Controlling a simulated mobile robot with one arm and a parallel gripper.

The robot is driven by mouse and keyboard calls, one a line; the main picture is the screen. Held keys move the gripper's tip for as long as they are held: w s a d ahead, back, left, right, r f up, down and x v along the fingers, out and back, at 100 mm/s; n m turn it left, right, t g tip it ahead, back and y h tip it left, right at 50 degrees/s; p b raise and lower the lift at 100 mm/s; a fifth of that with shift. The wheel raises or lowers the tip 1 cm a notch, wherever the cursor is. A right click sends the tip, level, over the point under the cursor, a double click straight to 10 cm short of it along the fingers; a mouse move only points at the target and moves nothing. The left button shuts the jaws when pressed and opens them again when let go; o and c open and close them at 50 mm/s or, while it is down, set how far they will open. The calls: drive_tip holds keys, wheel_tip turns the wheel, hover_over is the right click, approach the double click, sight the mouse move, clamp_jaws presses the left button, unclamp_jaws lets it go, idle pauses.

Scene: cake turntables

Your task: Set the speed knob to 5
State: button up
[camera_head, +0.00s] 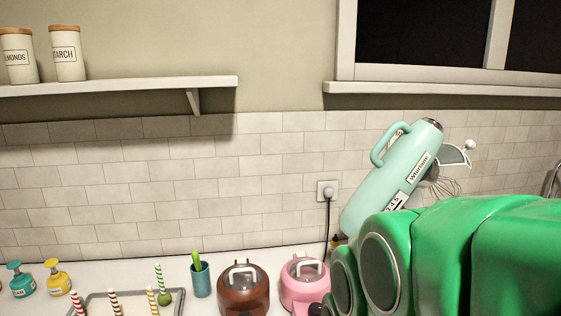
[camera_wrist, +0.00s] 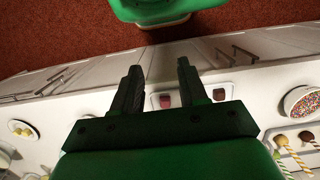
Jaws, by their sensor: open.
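A mint-green stand mixer (camera_head: 385,180) with a tilted-up head stands at the back right of the counter in the head view. A label with part of a number scale (camera_head: 394,204) shows low on its head, with 4 and 5 readable. I cannot make out the speed knob in either view; my green arm covers the mixer's lower part. My gripper (camera_wrist: 160,76) is open in the wrist view, with nothing between its two dark fingers. It points over the counter's front edge, and the mixer is not recognisable there.
Brown (camera_head: 243,287) and pink (camera_head: 304,281) round appliances stand left of my arm. Further left are a blue cup (camera_head: 200,279) and a tray (camera_head: 133,303) with striped sticks. A sprinkle bowl (camera_wrist: 303,101) shows at right in the wrist view. Red floor (camera_wrist: 55,35) lies beyond the counter edge.

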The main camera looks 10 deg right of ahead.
drive_tip(key=shift+w+d, duration=0.1)
drive_tip(key=shift+w, duration=0.05)
drive_tip(key=c, duration=0.5)
drive_tip(key=w+d+h, duration=0.1)
drive_tip(key=w+d, duration=0.1)
drive_tip(key=w, duration=0.2)
drive_tip(key=w+d+r+h, duration=0.1)
drive_tip(key=w+d, duration=0.1)
drive_tip(key=w, duration=0.1)
drive_tip(key=w+d+h, duration=0.2)
drive_tip(key=w, duration=0.2)
drive_tip(key=shift+w+r+t, duration=0.3)
drive_tip(key=shift+r, duration=0.05)
clamp_jaws()
drive_tip(key=w+d+r+n+g+h, duration=0.1)
drive_tip(key=w+d+n+h, duration=0.1)
drive_tip(key=w+n+h, duration=0.3)
drive_tip(key=w+d+r+n+h, duration=0.2)
drive_tip(key=w+d+n+h, duration=0.1)
drive_tip(key=w+n+h, duration=0.15)
drive_tip(key=w+a+r+n+t+h, duration=0.1)
drive_tip(key=w+a+n+t+h, duration=0.3)
drive_tip(key=w+a+n+h, duration=0.2)
drive_tip(key=shift+w+a+r+n, duration=0.15)
drive_tip(key=shift+w+a+n, duration=1.05)
drive_tip(key=shift+w+n, duration=0.8)
drive_tip(key=shift+w, duration=0.1)
